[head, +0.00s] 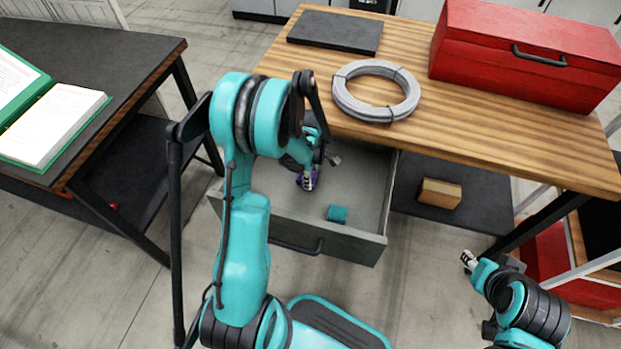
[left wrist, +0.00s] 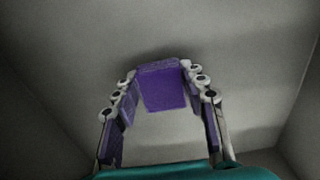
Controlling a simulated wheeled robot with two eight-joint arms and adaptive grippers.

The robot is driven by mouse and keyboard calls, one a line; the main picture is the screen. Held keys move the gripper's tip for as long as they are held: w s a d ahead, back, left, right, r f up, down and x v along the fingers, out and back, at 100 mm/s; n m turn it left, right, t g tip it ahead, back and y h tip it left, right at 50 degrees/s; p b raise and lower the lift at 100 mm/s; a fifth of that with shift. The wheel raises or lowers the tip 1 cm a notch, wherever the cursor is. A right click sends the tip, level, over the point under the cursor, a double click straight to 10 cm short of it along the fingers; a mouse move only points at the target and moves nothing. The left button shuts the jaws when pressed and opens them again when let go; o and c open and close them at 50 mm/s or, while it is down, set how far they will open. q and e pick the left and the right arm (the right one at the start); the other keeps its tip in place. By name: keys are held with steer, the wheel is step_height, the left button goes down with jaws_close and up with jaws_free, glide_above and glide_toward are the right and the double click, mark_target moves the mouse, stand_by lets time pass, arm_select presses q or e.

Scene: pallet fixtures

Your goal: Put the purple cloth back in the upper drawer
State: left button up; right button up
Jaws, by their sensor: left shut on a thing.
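The upper drawer (head: 345,235) is pulled out from under the wooden table, with its grey inside showing. My left gripper (head: 308,180) reaches down into it and is shut on the purple cloth (head: 306,183). In the left wrist view the cloth (left wrist: 162,86) is a small folded purple block between the fingertips of my left gripper (left wrist: 158,72), above the grey drawer floor. Purple also shows along the inner sides of the fingers. I cannot tell whether the cloth touches the floor. My right gripper (head: 468,259) is outside the drawer at the lower right, too small to read.
A small teal block-like item (head: 337,214) lies in the drawer near its front. The table (head: 435,125) bears a cable coil (head: 345,95), a dark flat slab (head: 335,32) and a red toolbox (head: 520,60). A cardboard box (head: 439,193) sits on the lower shelf.

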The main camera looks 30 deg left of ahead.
arm_select(q)
steer(key=shift+r, duration=0.15)
steer(key=o, duration=1.1)
step_height(320, 180, up, 12)
steer(key=p, duration=0.5)
steer(key=shift+s+d+r+m+t, duration=1.2)
steer(key=shift+s+d+r+m, duration=1.1)
steer(key=shift+m, duration=1.15)
steer(key=shift+s+d+r+m+t, duration=1.2)
steer(key=shift+s+d+r+m, duration=1.05)
steer(key=shift+m, duration=1.15)
steer(key=shift+s+d+r+m+t, duration=1.2)
steer(key=shift+s+d+r+m, duration=0.65)
steer(key=shift+s+r+m, duration=1.2)
